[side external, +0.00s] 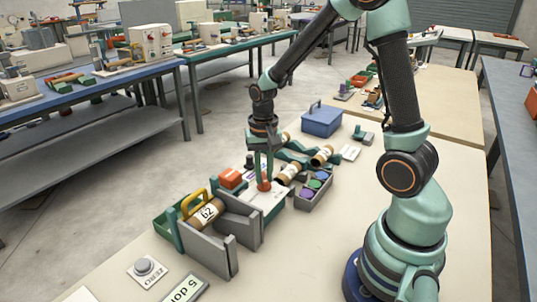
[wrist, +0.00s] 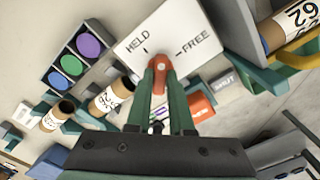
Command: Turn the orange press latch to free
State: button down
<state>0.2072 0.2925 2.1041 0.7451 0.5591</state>
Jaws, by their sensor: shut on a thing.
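The orange press latch (wrist: 159,76) stands on a white plate (wrist: 185,27) marked HELD and FREE in the wrist view. It also shows low under my gripper in the side view (side external: 264,185). My gripper (wrist: 160,72) points down at the plate, with its two green fingers shut on the latch, one on each side. The latch's rounded end points up the wrist picture, toward the area between the HELD and FREE tick marks. Its exact angle against the marks is hard to tell, as the fingers hide its sides.
A grey stand holds a roll marked 62 (side external: 206,213) with a yellow handle (side external: 192,197), close to the plate. A tray with coloured discs (side external: 313,192) and several cardboard tubes lie on the other side. A ZERO button (side external: 145,267) sits near the front; bare tabletop lies beside my base.

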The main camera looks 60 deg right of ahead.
aim_at(264, 177)
jog(key=m, duration=0.4)
jog(key=shift+m, duration=2.6)
jog(key=c, duration=0.8)
grip_release()
jog(key=shift+r, duration=0.1)
notch_tip(264, 177, up, 12)
